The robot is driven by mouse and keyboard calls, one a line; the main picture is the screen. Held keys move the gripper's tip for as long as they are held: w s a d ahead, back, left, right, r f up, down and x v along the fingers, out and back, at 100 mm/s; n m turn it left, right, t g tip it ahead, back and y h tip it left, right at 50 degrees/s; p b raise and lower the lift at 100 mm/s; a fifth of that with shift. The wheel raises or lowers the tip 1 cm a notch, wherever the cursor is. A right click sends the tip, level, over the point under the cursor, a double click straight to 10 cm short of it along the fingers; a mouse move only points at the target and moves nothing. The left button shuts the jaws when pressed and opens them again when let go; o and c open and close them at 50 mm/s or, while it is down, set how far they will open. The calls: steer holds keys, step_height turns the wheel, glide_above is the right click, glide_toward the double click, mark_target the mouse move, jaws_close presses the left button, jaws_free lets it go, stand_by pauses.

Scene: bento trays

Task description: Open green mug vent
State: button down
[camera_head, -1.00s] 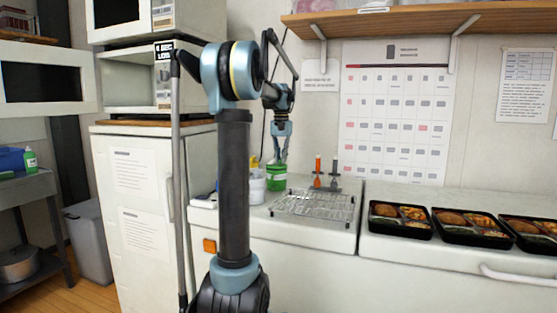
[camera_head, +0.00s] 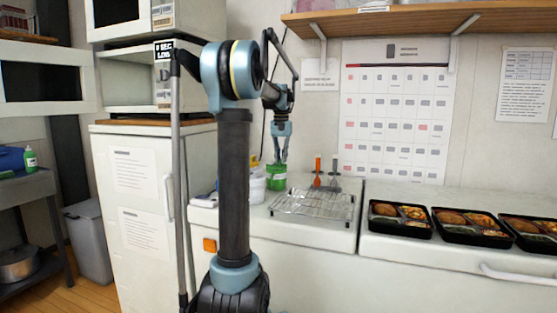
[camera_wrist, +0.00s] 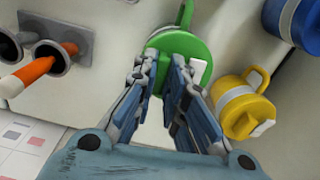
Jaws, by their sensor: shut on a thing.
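The green mug (camera_wrist: 180,48) is seen from above in the wrist view, with its green handle pointing up in the picture. It also shows on the counter in the head view (camera_head: 276,180), upright. My gripper (camera_wrist: 163,62) is over its lid, also visible above the mug in the head view (camera_head: 279,160). The two fingers are close together, shut on a part of the green lid. The fingers cover most of the vent area, so whether the vent is open or closed cannot be told.
A yellow mug (camera_wrist: 240,105) with a white tab stands right beside the green one, and a blue mug (camera_wrist: 293,20) is farther right. An orange-handled utensil (camera_wrist: 40,68) sits in a holder to the left. A wire rack (camera_head: 312,203) and bento trays (camera_head: 400,221) lie to the right on the counter.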

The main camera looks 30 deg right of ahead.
stand_by(0.3)
steer(key=c, duration=1.6)
jaws_free()
steer(key=shift+o, duration=0.2)
steer(key=o, duration=0.5)
steer(key=shift+r, duration=3.5)
steer(key=shift+c, duration=0.3)
